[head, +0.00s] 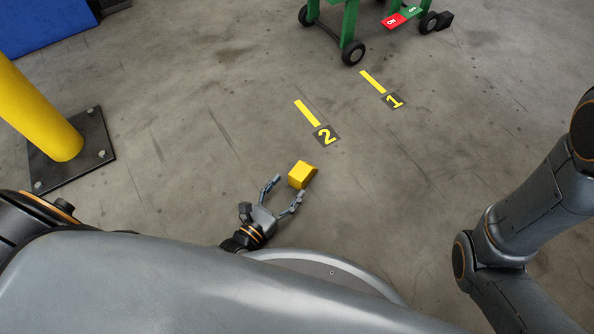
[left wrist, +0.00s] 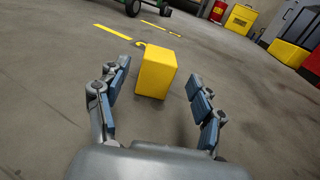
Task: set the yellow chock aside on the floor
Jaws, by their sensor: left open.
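The yellow chock (head: 302,175) lies on the bare concrete floor, a little below the floor mark "2" in the head view. My left gripper (head: 283,190) is open and empty, low near the floor just short of the chock. In the left wrist view the chock (left wrist: 156,72) shows ahead, between the lines of the two spread fingers (left wrist: 158,92). The fingers do not appear to touch it. My right arm shows at the right edge of the head view, but its gripper is out of the picture.
Floor marks "2" (head: 325,135) and "1" (head: 394,101) have yellow stripes. A yellow post (head: 40,115) on a dark base plate stands left. Floor right of the chock is clear.

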